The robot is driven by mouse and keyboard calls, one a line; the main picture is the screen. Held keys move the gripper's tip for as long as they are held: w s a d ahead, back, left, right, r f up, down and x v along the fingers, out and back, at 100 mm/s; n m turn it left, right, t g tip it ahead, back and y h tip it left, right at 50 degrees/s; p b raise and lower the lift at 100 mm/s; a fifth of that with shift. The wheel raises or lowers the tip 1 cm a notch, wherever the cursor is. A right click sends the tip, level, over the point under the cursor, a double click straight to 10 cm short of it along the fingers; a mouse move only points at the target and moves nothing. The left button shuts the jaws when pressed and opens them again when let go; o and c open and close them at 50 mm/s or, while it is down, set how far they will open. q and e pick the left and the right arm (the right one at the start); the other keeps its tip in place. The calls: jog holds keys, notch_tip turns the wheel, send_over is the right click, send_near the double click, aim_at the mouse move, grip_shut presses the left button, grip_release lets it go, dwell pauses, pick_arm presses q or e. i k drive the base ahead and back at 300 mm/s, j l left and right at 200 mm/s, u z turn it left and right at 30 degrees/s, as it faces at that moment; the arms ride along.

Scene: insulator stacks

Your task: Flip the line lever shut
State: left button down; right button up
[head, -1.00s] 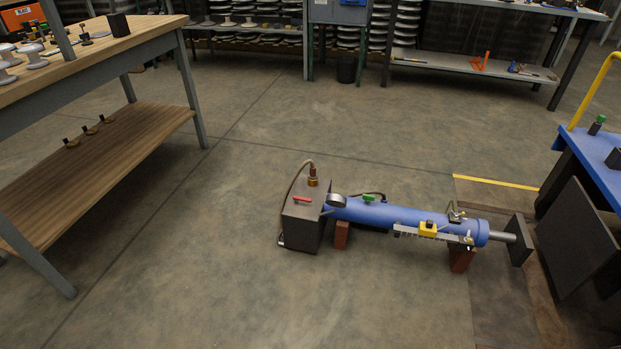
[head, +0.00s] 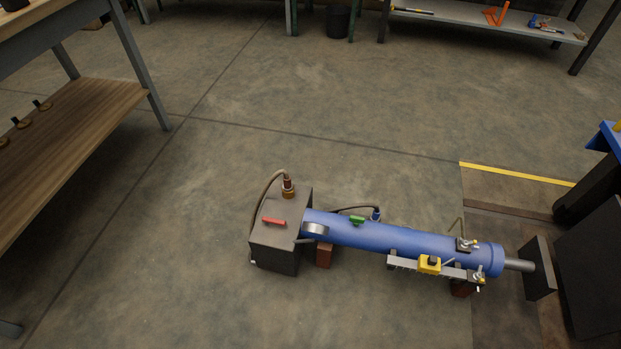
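A blue cylinder (head: 405,243) lies on the floor, with a dark box (head: 276,253) at its left end. A red lever (head: 273,222) lies across the top of the box. A small green lever (head: 357,220) sits on top of the cylinder, near a hose fitting (head: 376,213). I cannot tell which is the line lever, or whether either is open or shut. A round gauge-like part (head: 315,229) is at the box end of the cylinder. Neither of my grippers is in view.
A yellow block (head: 429,265) sits on a rail along the cylinder. Brown blocks (head: 324,255) support it. A dark plate (head: 538,268) stands at the rod's end. A wooden shelf table (head: 75,150) is at left, a blue bench (head: 606,137) at right. Floor in front is clear.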

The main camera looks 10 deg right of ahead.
aim_at(266, 220)
jog(key=i+l, duration=0.3)
jog(key=l, duration=0.2)
jog(key=i+l+z, duration=0.1)
jog(key=i+l, duration=0.2)
jog(key=l, duration=0.2)
